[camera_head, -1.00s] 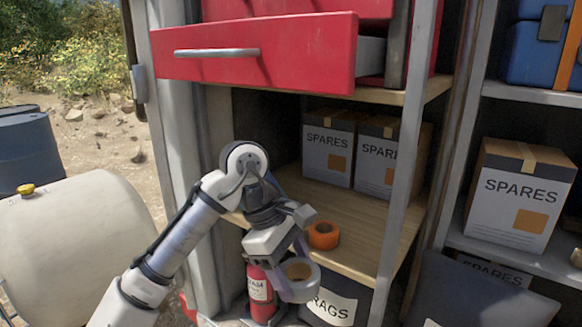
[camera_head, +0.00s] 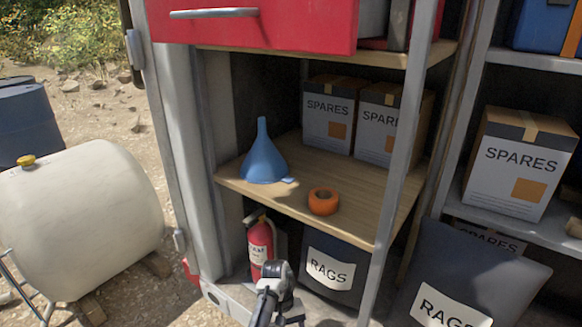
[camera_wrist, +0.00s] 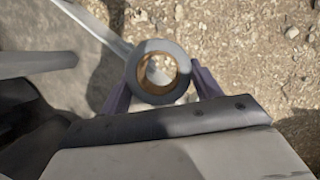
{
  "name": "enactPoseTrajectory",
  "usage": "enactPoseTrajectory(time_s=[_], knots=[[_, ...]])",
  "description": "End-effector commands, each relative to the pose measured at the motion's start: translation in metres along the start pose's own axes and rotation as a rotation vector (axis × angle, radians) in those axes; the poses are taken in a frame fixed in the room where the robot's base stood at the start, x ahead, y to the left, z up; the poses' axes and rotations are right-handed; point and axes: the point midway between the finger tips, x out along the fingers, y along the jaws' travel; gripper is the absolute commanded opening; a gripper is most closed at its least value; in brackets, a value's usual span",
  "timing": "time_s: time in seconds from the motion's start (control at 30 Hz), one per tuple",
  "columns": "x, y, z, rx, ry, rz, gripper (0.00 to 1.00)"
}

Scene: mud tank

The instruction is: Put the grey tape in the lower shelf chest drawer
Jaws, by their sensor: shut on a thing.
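The grey tape (camera_wrist: 137,83) is a grey roll with a brown core. My gripper (camera_wrist: 160,85) is shut on it, with a purple finger on either side, above gravelly ground in the wrist view. In the head view only part of my arm shows at the bottom edge; the gripper's fingers and the tape are out of sight there. The red drawer (camera_head: 250,32) at the top of the shelf is pulled out, with a grey bar handle on its front. Its inside is mostly hidden.
Below the drawer, a wooden shelf (camera_head: 340,222) holds a blue funnel (camera_head: 262,160), orange tape (camera_head: 323,202) and two spares boxes (camera_head: 328,118). A fire extinguisher (camera_head: 260,245) and rags bin (camera_head: 331,266) stand underneath. A cream tank (camera_head: 85,220) is at left. A grey post (camera_head: 397,150) rises at the shelf's front.

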Motion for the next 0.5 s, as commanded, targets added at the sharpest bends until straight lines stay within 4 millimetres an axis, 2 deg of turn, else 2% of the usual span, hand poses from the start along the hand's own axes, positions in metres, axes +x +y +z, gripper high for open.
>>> enactPoseTrajectory(time_s=[0.03,0.1,0.2,0.33,0.5], knots=[[0.020,0.000,0.004,0.041,-0.009,-0.014,0.40],[0.041,-0.004,0.008,0.097,-0.012,-0.038,0.40],[0.063,-0.007,0.013,0.160,-0.013,-0.065,0.40],[0.075,-0.009,0.015,0.203,-0.011,-0.084,0.40],[0.076,-0.010,0.014,0.216,-0.004,-0.091,0.40]])
